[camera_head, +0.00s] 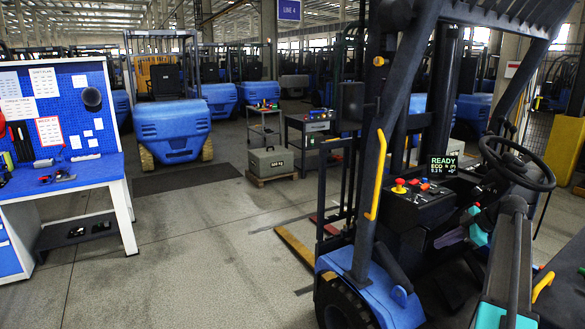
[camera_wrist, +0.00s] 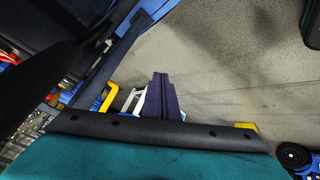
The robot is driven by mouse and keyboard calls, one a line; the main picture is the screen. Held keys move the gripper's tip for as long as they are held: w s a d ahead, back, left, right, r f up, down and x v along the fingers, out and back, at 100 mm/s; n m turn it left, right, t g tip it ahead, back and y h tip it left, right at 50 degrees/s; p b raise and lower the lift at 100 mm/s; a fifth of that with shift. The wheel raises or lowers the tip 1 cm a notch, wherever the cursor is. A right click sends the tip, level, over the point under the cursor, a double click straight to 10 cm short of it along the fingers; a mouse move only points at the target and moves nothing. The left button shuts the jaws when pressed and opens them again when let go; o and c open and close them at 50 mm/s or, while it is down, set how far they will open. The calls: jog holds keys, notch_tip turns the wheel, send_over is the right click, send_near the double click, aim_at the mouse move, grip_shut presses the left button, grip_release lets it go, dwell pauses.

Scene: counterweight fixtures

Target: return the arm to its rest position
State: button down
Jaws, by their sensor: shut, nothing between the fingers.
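My arm (camera_head: 512,260) shows at the lower right of the head view, dark grey and teal, beside the driver's place of a blue forklift (camera_head: 370,285). In the wrist view, two dark fingers of my gripper (camera_wrist: 160,78) stand close together beyond a dark bar and a teal surface. The gripper is shut and I see nothing held in it. In the head view the fingers cannot be made out clearly among the forklift's parts.
The forklift's steering wheel (camera_head: 516,163), control panel (camera_head: 412,200) with a red button, and yellow grab handle (camera_head: 377,175) are close to my arm. A blue workbench (camera_head: 65,178) stands left. A grey weight (camera_head: 271,162) sits on a pallet. The middle floor (camera_head: 200,250) is clear.

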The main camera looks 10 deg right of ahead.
jog(key=w+a+f+n+g+y+b, duration=0.1)
jog(key=w+a+f+g+y+b, duration=0.15)
jog(key=a+f, duration=1.9)
jog(key=s+a+f+g+b, duration=0.1)
jog(key=s+a+f+g, duration=0.25)
jog(key=a+f, duration=0.6)
jog(key=s+a+f+g+b, duration=0.15)
jog(key=s+a+f, duration=0.25)
jog(key=a+f, duration=0.55)
jog(key=s+a+f+m+g+h+b, duration=0.1)
jog(key=s+a+f+g, duration=0.1)
jog(key=s+a+f, duration=0.55)
jog(key=s+a+f+m+g+h, duration=0.15)
jog(key=s+a+f, duration=0.35)
jog(key=s+f, duration=0.55)
jog(key=s+d+f+m+h, duration=0.1)
jog(key=s+m+h, duration=0.1)
jog(key=s+m, duration=0.3)
jog(key=s+d+m+g+h, duration=0.1)
jog(key=s+m, duration=0.4)
jog(key=s, duration=0.7)
jog(key=shift+d+f+g+h+b, duration=0.35)
jog(key=shift+d+h, duration=0.2)
jog(key=shift+h, duration=0.25)
